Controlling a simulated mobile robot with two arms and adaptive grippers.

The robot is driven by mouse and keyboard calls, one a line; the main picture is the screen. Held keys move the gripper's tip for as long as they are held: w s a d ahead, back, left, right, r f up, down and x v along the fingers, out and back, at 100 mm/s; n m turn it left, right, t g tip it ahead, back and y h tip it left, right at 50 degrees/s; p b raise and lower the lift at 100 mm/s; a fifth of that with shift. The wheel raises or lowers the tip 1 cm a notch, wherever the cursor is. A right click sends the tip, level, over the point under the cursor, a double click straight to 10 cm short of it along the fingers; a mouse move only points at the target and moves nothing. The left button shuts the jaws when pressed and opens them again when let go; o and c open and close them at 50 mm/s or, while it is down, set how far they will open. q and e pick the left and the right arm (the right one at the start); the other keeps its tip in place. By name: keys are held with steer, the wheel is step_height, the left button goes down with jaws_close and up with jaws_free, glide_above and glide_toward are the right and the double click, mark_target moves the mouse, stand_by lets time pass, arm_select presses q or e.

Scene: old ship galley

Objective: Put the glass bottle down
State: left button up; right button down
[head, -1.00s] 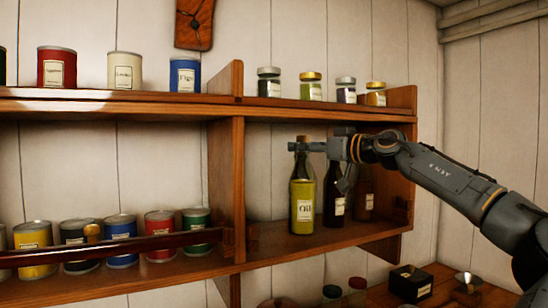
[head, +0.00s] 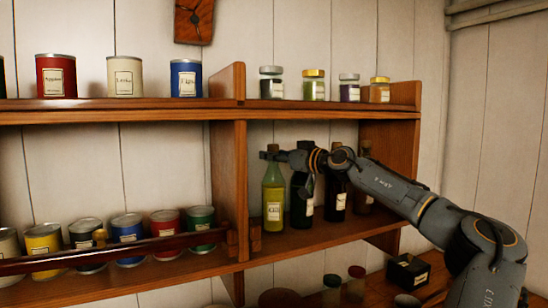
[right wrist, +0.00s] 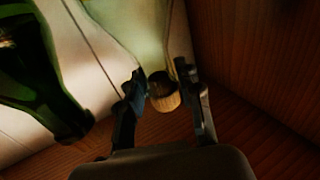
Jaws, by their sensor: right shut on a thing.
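The glass bottle (head: 273,190) is yellow-green with a pale label and a cork. It is upright in the lower shelf bay, at the left of a row of darker bottles. Its base is at the shelf board (head: 300,238); I cannot tell whether it touches. My right gripper (head: 273,155) is shut on its neck from the right. In the right wrist view the fingers (right wrist: 161,92) flank the neck, and the cork (right wrist: 164,92) shows between them. My left gripper is not in view.
A dark green bottle (head: 301,206) stands close on the right, with brown bottles (head: 336,198) beyond. A wooden divider (head: 228,180) is close on the left. Jars (head: 313,86) stand on the board above. Cans (head: 126,232) line the left bay.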

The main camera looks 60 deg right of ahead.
steer(key=shift+d, duration=0.1)
steer(key=c, duration=0.9)
jaws_free()
steer(key=shift+f, duration=0.15)
steer(key=shift+a, duration=0.2)
steer(key=shift+s, duration=0.1)
steer(key=shift+s+f+b, duration=0.1)
steer(key=shift+s+b, duration=0.15)
steer(key=shift+b, duration=0.1)
steer(key=s+a+b, duration=0.2)
steer(key=s+b, duration=0.4)
steer(key=s, duration=0.5)
steer(key=shift+a, duration=0.15)
